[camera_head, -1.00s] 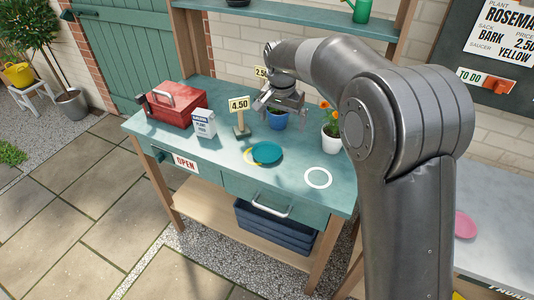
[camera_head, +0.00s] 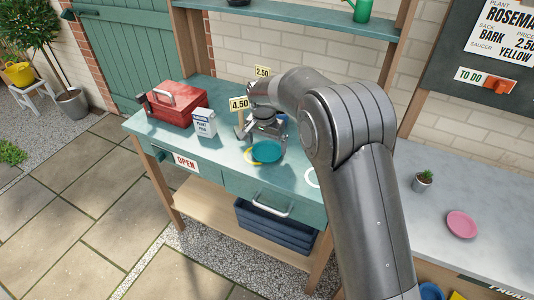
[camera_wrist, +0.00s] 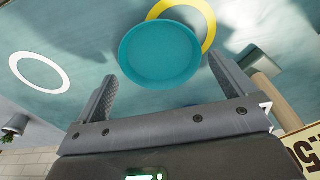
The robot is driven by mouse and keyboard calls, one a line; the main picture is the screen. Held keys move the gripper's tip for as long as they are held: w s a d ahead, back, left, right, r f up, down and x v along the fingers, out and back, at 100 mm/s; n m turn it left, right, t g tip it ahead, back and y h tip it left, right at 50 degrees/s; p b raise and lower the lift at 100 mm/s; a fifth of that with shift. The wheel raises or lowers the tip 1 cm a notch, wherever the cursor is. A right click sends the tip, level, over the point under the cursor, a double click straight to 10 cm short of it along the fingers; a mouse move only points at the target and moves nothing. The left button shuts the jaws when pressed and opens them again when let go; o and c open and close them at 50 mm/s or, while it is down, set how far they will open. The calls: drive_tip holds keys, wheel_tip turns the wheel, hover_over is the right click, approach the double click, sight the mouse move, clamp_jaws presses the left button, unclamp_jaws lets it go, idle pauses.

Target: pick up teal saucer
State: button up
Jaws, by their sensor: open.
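The teal saucer (camera_head: 266,152) lies on the teal workbench, partly over a yellow ring (camera_head: 249,156). In the wrist view the saucer (camera_wrist: 160,54) lies ahead of and between my gripper's two fingers, with the yellow ring (camera_wrist: 208,22) behind it. My gripper (camera_head: 264,136) is open and empty, above the bench close to the saucer. In the wrist view the open fingers of my gripper (camera_wrist: 166,84) stand on either side of the saucer's near edge. I cannot tell the exact height of the fingers above it.
A red toolbox (camera_head: 177,104) and a plant food box (camera_head: 204,122) stand further left. A white ring (camera_head: 312,177) is on the bench at right. A pink saucer (camera_head: 462,224) lies on the grey counter.

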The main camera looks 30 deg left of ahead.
sight(267, 152)
wheel_tip(267, 152, down, 3)
drive_tip(key=shift+w+r, duration=0.15)
drive_tip(key=shift+r, duration=0.05)
drive_tip(key=shift+c, duration=0.2)
drive_tip(key=c, duration=0.6)
drive_tip(key=shift+r, duration=0.1)
